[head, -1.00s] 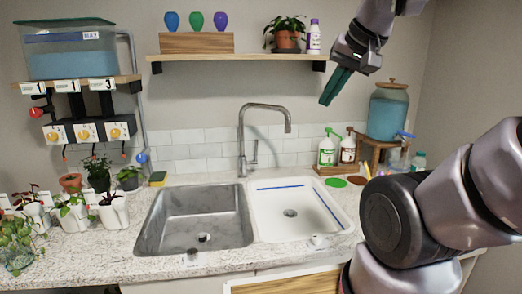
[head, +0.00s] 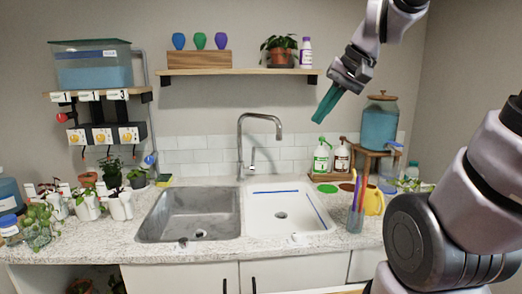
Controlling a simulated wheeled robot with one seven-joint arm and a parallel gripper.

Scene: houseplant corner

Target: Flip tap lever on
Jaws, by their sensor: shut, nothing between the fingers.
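A chrome tap (head: 240,150) with a high curved spout stands behind the sink. Its thin side lever (head: 252,158) points upward, apart from the spout. No water stream is visible under the spout. A jar dispenser (head: 380,124) stands at the right on a wooden stand; a small blue part near its lower right may be its own tap lever (head: 396,146). My gripper (head: 326,107) has green fingers, shut and empty. In the picture it hangs right of the tap spout and left of the dispenser, pointing down-left, touching nothing visible.
The steel basin (head: 160,230) and white basin (head: 312,224) look empty. Spray bottles (head: 321,157) stand behind right. A cup of sticks (head: 355,220) and yellow watering can (head: 375,201) are at the right counter. The shelf (head: 232,72) is above; potted plants stand left.

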